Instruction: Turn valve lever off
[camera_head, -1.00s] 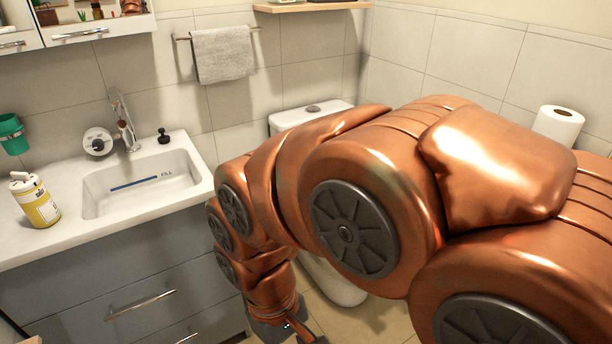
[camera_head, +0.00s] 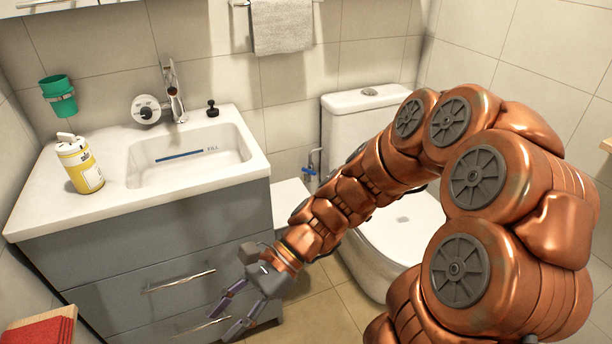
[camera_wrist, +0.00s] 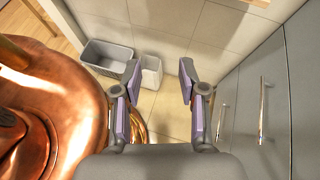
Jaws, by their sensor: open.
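A small valve with a blue lever (camera_head: 309,171) is on the wall pipe between the vanity and the toilet in the head view. It is small, so the exact lever angle is hard to tell. My gripper (camera_head: 223,325) is open and empty, low in front of the vanity drawers and well away from the valve, with its fingers pointing down and left. In the wrist view, my gripper (camera_wrist: 160,82) shows two spread fingers with nothing between them. The valve does not show in the wrist view.
The toilet (camera_head: 349,103) stands right of the valve, partly behind my arm. The grey vanity (camera_head: 110,240) with sink (camera_head: 185,180) stands left, its drawer handles jutting out. A yellow bottle (camera_head: 80,165) is on the counter. A grey bin (camera_wrist: 105,56) shows in the wrist view.

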